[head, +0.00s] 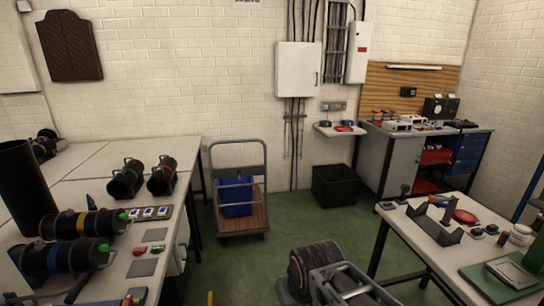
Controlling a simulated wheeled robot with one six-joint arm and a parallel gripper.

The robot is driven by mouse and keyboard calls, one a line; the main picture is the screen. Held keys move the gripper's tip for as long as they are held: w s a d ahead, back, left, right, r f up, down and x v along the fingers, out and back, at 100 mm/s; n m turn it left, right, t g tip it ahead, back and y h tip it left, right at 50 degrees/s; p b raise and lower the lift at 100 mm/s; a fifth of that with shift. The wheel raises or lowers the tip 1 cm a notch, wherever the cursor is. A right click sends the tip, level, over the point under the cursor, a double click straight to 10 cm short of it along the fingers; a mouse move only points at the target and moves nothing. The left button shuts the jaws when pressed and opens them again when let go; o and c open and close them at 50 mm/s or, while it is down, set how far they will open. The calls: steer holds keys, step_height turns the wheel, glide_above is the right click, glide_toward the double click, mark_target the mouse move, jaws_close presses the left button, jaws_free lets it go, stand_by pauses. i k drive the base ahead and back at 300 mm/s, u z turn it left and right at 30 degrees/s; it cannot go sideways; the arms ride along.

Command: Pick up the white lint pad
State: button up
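I cannot clearly make out the white lint pad. On the right table (425,231), a small white round item (520,235) stands near the right edge; it is too small to tell whether it is a pad or a jar. A pale flat rectangular item (512,272) lies in front of it on a green mat (482,278). My gripper is not in view.
Several black cylinders (125,180) lie on the left bench. A trolley (240,190) with a blue bin stands by the back wall, beside a black crate (335,186). A dark ribbed object (315,262) in a metal frame fills the bottom centre. Green floor (290,228) is clear between the tables.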

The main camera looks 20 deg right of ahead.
mark_target(476, 233)
steer(key=z, duration=0.95)
steer(key=i, duration=1.2)
steer(key=z, duration=1.4)
steer(key=i, duration=0.9)
steer(key=z, duration=0.1)
